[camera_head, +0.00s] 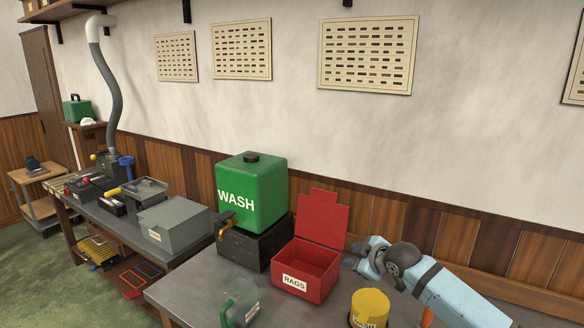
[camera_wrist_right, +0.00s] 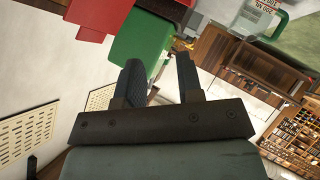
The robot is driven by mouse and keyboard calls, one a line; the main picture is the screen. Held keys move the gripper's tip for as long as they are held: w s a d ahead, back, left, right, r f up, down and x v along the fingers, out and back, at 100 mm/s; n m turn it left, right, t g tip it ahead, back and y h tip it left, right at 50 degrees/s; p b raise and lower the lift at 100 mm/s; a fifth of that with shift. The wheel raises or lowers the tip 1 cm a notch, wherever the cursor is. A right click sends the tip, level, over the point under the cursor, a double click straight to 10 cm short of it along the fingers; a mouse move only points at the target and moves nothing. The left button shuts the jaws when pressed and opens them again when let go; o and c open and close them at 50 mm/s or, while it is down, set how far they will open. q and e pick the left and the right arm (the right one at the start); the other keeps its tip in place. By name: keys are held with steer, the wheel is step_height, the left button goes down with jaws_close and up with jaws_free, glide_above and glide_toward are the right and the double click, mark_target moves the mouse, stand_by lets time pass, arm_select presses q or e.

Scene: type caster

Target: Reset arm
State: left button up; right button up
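My right arm comes in from the lower right in the head view. Its gripper (camera_head: 356,262) is beside the right side of the open red RAGS box (camera_head: 302,281), above the grey bench. In the right wrist view my right gripper (camera_wrist_right: 158,64) has its two fingers apart with nothing held between them. The red box (camera_wrist_right: 98,15) and the green WASH can (camera_wrist_right: 146,40) show beyond the fingers. My left gripper is not in view.
The WASH can (camera_head: 252,194) stands on a black block (camera_head: 255,243) on the grey bench (camera_head: 195,296). A clear jug with a green handle (camera_head: 240,303) and a yellow WASH container (camera_head: 369,308) stand at the front. A second bench with a grey box (camera_head: 172,226) is at left.

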steer(key=s+a+f+m, duration=0.1)
steer(key=s+f, duration=0.5)
steer(key=s+a+f+m, duration=0.1)
steer(key=s+f+m, duration=0.1)
steer(key=s+f, duration=0.3)
steer(key=s+a+f+m, duration=0.1)
steer(key=s+f+m, duration=0.1)
steer(key=s+f, duration=0.4)
steer(key=shift+s+f+y+p, duration=0.15)
steer(key=shift+s+f+p, duration=0.05)
steer(key=shift+s, duration=0.7)
steer(key=shift+s+f+y+p, duration=0.15)
steer(key=shift+s, duration=0.7)
steer(key=s+d+f+m+h, duration=0.1)
steer(key=s+d+f+m, duration=0.1)
steer(key=s, duration=0.5)
steer(key=s+d+f+m+h, duration=0.1)
steer(key=s+d+f+m, duration=0.1)
steer(key=s, duration=0.6)
steer(key=s+d+f+m+h, duration=0.1)
steer(key=s+d+f+m, duration=0.1)
steer(key=s, duration=0.6)
steer(key=shift+s+d+f+t+p, duration=0.2)
steer(key=shift+d+f+t+p, duration=0.15)
steer(key=shift+f, duration=0.25)
